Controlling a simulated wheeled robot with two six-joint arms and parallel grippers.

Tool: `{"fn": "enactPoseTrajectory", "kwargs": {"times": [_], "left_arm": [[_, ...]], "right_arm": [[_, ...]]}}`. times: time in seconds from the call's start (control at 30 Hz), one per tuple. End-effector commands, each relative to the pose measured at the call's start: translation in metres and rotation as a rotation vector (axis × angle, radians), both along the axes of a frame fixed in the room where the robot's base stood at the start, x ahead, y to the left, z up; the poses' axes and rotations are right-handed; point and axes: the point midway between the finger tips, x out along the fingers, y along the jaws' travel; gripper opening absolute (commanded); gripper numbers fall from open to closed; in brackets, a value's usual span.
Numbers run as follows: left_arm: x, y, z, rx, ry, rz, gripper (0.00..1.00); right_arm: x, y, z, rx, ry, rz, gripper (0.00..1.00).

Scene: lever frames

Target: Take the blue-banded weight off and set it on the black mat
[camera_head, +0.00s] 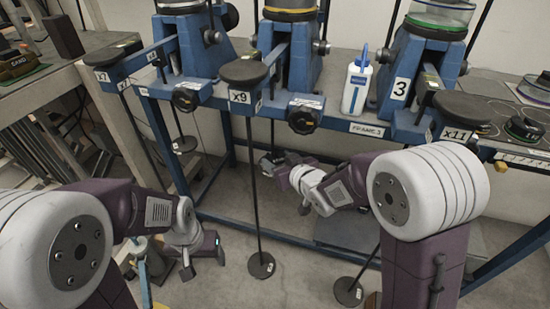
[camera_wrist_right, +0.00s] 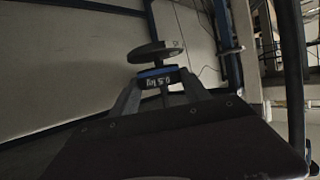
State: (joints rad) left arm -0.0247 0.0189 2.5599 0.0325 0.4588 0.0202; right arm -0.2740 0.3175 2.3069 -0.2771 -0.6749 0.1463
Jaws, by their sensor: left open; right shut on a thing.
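My right gripper (camera_head: 276,168) reaches under the bench beside the thin rod hanging below the X9 pad. In the right wrist view the gripper (camera_wrist_right: 160,82) is shut on a dark weight with a blue band (camera_wrist_right: 155,73), its label reading 0.5 kg. A grey disc (camera_wrist_right: 156,52) shows just beyond it; whether they touch I cannot tell. In the head view the weight is too small and dark to make out clearly. My left gripper (camera_head: 205,264) is open and low at the left, apart from the rods.
The blue lever frame bears pads marked X7, X9 (camera_head: 243,71) and X11 (camera_head: 462,107). Rods hang from it, with discs (camera_head: 261,265) near the floor. A white bottle (camera_head: 356,82) stands on the bench. Banded weights (camera_head: 524,129) sit at the right. A table stands at the left.

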Motion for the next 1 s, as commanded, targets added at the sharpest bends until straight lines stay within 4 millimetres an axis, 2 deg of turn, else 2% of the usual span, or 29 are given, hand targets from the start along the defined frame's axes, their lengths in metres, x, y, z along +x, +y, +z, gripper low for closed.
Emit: {"fn": "enactPoseTrajectory", "kwargs": {"times": [0.03,0.23,0.27,0.3,0.47,0.53,0.7,1.0], "left_arm": [[0.000,0.000,0.008,0.000,0.000,0.000,0.69],[0.000,0.000,0.027,0.000,0.000,0.000,0.69],[0.000,0.000,0.019,0.000,-0.001,0.000,0.69],[0.000,0.000,-0.001,0.000,-0.001,0.000,0.69],[0.000,0.000,-0.028,0.000,0.001,0.000,0.69],[0.000,0.000,-0.027,0.000,0.001,0.000,0.69],[0.000,0.000,-0.030,0.000,0.000,0.000,0.69],[0.000,0.000,-0.030,0.000,0.000,0.000,0.69]], "right_arm": [[-0.009,-0.005,0.011,0.001,-0.003,-0.001,0.01],[-0.059,-0.030,0.042,0.003,-0.006,-0.003,0.01],[-0.065,-0.032,0.039,0.004,-0.009,0.000,0.01],[-0.067,-0.031,0.033,0.009,-0.012,0.007,0.01],[-0.083,-0.041,0.042,0.004,-0.013,0.000,0.01],[-0.090,-0.044,0.052,0.004,-0.008,0.003,0.01],[-0.101,-0.050,0.059,0.004,-0.004,0.002,0.01],[-0.105,-0.052,0.062,0.001,0.000,0.000,0.01]]}}
